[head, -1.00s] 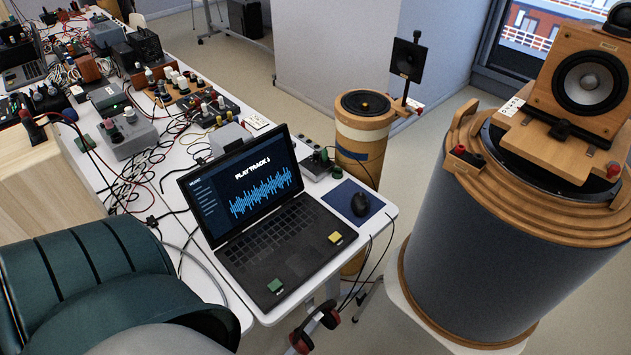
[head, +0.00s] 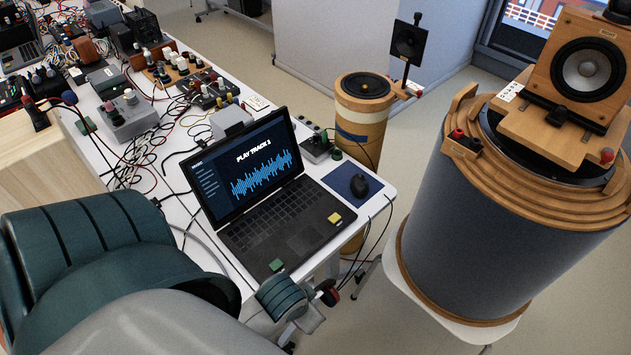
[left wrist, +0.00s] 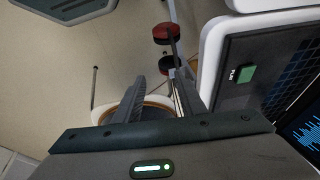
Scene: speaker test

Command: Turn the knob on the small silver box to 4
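A small silver-grey box (head: 316,148) with knobs or plugs on top sits on the white table just behind the laptop's right side. A second light grey box (head: 232,121) stands behind the laptop screen; I cannot tell which one the task names, and no dial numbers are legible. My left gripper (left wrist: 160,88) is open and empty in the left wrist view, its fingers over the floor beyond the table edge. In the head view my left wrist shows at the bottom centre, in front of the laptop and well apart from both boxes. My right gripper is not in view.
The laptop (head: 285,225) has a green button and a yellow button (head: 335,218). Red-black headphones (left wrist: 166,34) hang by the table edge. Cables and devices crowd the table's left. A large drum with a speaker (head: 588,70) stands right.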

